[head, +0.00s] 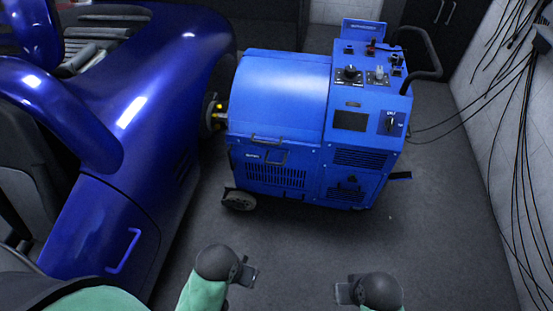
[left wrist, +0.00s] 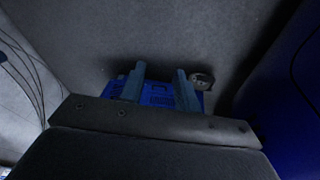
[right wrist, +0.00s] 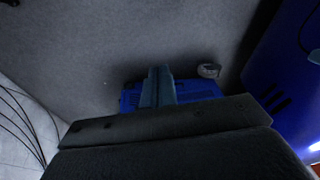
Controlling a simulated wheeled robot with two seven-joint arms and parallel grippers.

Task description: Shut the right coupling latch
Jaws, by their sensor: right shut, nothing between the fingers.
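The blue dynamometer unit (head: 280,90) stands beside the blue car (head: 110,150). A round dark hub coupling (head: 213,112) with small yellow parts sits between them, at the unit's left side. I cannot make out the right coupling latch, or whether it is open or shut. My left gripper (head: 251,276) is low in the head view, in front of the unit and apart from it. Its two fingers stand apart and empty in the left wrist view (left wrist: 160,82). My right gripper (head: 344,293) is farther right, also clear of the unit. Its fingers are together and empty in the right wrist view (right wrist: 159,82).
The unit has a wheel (head: 239,200) at its lower left and a dark handle (head: 422,52) at its right. Cables (head: 515,130) hang along the right wall. Grey floor (head: 300,240) lies free between my grippers and the unit.

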